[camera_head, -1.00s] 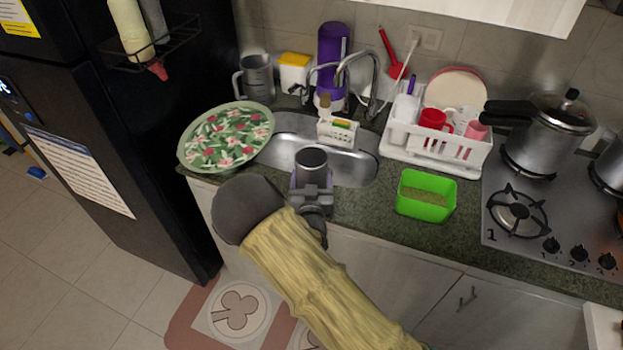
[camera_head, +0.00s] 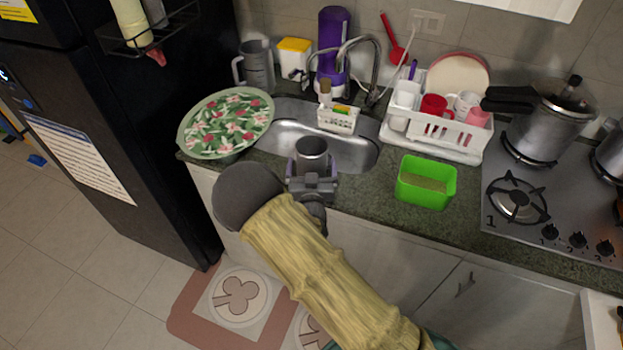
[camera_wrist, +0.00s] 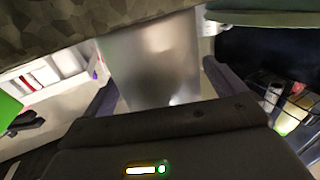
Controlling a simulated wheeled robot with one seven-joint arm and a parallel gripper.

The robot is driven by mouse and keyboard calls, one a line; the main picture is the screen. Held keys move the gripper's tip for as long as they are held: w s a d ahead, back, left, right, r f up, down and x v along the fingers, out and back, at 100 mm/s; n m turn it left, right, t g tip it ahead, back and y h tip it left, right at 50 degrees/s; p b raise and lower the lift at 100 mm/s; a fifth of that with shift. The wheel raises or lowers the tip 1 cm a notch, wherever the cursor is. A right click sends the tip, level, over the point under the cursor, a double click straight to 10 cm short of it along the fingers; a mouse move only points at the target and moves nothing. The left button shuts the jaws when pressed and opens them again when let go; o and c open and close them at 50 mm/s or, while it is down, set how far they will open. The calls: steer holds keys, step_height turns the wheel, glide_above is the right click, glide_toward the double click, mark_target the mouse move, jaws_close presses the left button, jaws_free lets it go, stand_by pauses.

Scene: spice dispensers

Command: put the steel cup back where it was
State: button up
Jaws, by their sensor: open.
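The steel cup (camera_head: 312,153) stands upright at the front rim of the sink, by the dark green counter edge. I cannot tell exactly what its base rests on, as my gripper hides it. My gripper (camera_head: 312,170) is open, with its fingers on either side of the cup. In the wrist view the cup (camera_wrist: 150,65) fills the space between the spread fingers, with gaps showing beside it.
A floral plate (camera_head: 226,124) lies left of the cup. The sink (camera_head: 350,155) is behind, with a small white caddy (camera_head: 338,121). A green box (camera_head: 426,183) and a white dish rack (camera_head: 432,142) stand to the right. Counter between cup and green box is clear.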

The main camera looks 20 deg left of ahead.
steer(key=b+v, duration=0.3)
steer(key=v, duration=0.9)
steer(key=shift+b, duration=0.35)
steer(key=shift+d+r, duration=0.1)
steer(key=w+d+m+g+h, duration=0.1)
steer(key=d+g, duration=0.1)
steer(key=d, duration=0.2)
steer(key=w+d+m+g+h, duration=0.1)
steer(key=w+d+g, duration=0.1)
steer(key=d+g, duration=0.1)
steer(key=w+d+m+g+h, duration=0.1)
steer(key=d+m+g+h, duration=0.1)
steer(key=d, duration=0.4)
steer(key=shift+w+d+f, duration=0.1)
steer(key=shift+w+f, duration=0.2)
steer(key=shift+w, duration=0.05)
steer(key=s+d+r+g, duration=0.3)
steer(key=s+d, duration=0.3)
steer(key=d, duration=0.2)
steer(key=s+d+r+g+h, duration=0.1)
steer(key=s+d+r+g, duration=0.3)
steer(key=s+d, duration=0.3)
steer(key=shift+s+d+r+n+g, duration=0.25)
steer(key=shift+d+n+g, duration=0.15)
steer(key=shift+d, duration=0.6)
